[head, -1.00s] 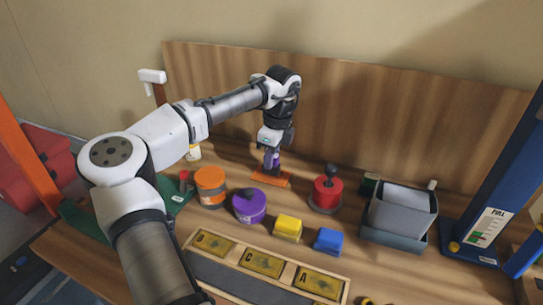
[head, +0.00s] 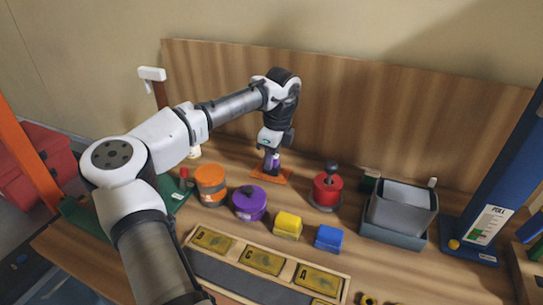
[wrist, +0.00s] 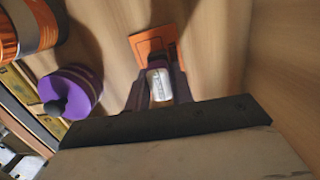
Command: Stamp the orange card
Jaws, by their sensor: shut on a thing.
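The orange card (head: 285,180) lies flat on the bench near the wooden back panel, and it also shows in the wrist view (wrist: 153,39). My gripper (head: 271,166) points down over the card. In the wrist view my gripper (wrist: 160,88) is shut on a purple stamp with a pale top (wrist: 159,86). The stamp's purple side (head: 276,160) shows between the fingers in the head view. Its lower end is hidden, and I cannot tell whether it touches the card.
An orange round tin (head: 210,184) and a purple one (head: 249,203) stand left of the card. A red stamp-like item with a black knob (head: 327,191) is to the right. Yellow (head: 288,225) and blue (head: 328,238) blocks, a lettered rack (head: 263,262) and a grey bin (head: 402,208) lie nearer.

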